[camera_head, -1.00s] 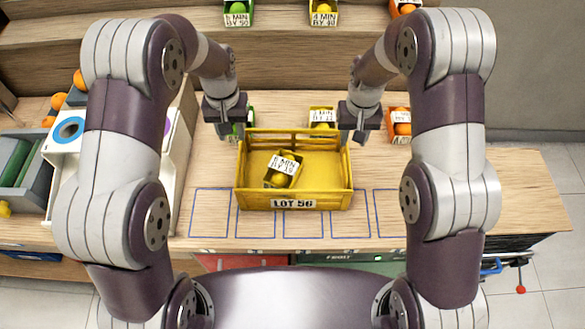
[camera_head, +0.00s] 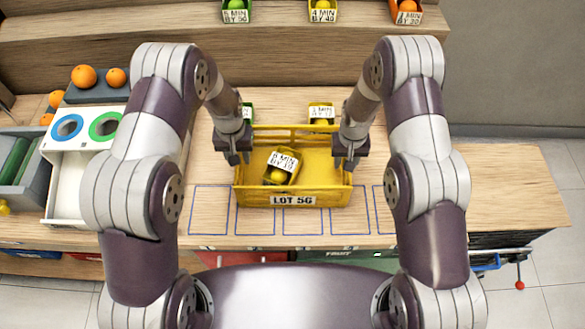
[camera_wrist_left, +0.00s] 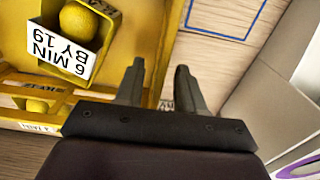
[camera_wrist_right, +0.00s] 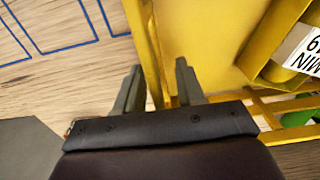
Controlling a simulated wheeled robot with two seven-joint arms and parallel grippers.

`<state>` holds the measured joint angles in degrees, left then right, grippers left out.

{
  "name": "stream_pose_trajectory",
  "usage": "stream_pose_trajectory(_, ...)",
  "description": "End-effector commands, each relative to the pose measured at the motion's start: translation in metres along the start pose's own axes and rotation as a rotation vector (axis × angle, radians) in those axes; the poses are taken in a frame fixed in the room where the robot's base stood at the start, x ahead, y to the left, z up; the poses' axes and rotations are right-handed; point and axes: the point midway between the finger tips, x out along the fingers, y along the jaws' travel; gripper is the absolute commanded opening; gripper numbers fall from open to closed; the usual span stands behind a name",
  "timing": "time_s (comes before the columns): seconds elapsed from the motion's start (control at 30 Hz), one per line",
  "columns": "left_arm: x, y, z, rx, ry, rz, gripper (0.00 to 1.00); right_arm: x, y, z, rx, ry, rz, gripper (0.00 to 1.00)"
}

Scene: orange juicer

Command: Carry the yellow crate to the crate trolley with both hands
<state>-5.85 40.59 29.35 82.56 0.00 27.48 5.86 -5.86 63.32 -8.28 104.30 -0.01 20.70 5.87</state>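The yellow crate (camera_head: 293,199), marked LOT 56, stands on the wooden table in the head view. A small yellow box (camera_head: 281,168) with a yellow fruit and a paper label sits tilted inside it. My left gripper (camera_head: 234,158) is at the crate's left side wall; in the left wrist view its open fingers (camera_wrist_left: 160,82) straddle the wall. My right gripper (camera_head: 349,160) is at the right side wall; in the right wrist view its open fingers (camera_wrist_right: 158,82) stand either side of the wall. I cannot clearly identify the crate trolley.
Small fruit boxes, green (camera_head: 247,110) and yellow (camera_head: 321,113), stand behind the crate. A white bin unit (camera_head: 70,160) with two ringed holes is left. Blue outlined squares mark the table front. The table is clear right of my right arm.

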Motion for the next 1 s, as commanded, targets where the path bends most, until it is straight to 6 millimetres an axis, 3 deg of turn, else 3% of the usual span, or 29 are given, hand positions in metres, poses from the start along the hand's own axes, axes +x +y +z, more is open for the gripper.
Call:
stream_pose_trajectory(0.27,0.001,0.000,0.000,0.000,0.000,0.000,0.38,0.001,0.000,0.000,0.000,0.001,0.000,0.38)
stream_pose_trajectory(0.4,0.001,0.000,0.000,0.000,0.000,0.000,0.00,0.001,0.000,0.000,0.000,0.001,0.000,0.00)
stream_pose_trajectory(0.77,-0.002,0.000,0.000,0.000,0.001,0.000,0.00,-0.002,0.000,-0.001,0.000,0.002,0.000,0.00)
stream_pose_trajectory(1.0,-0.034,0.000,0.000,0.000,0.001,0.000,0.00,-0.035,0.000,-0.001,0.000,0.002,0.000,0.00)
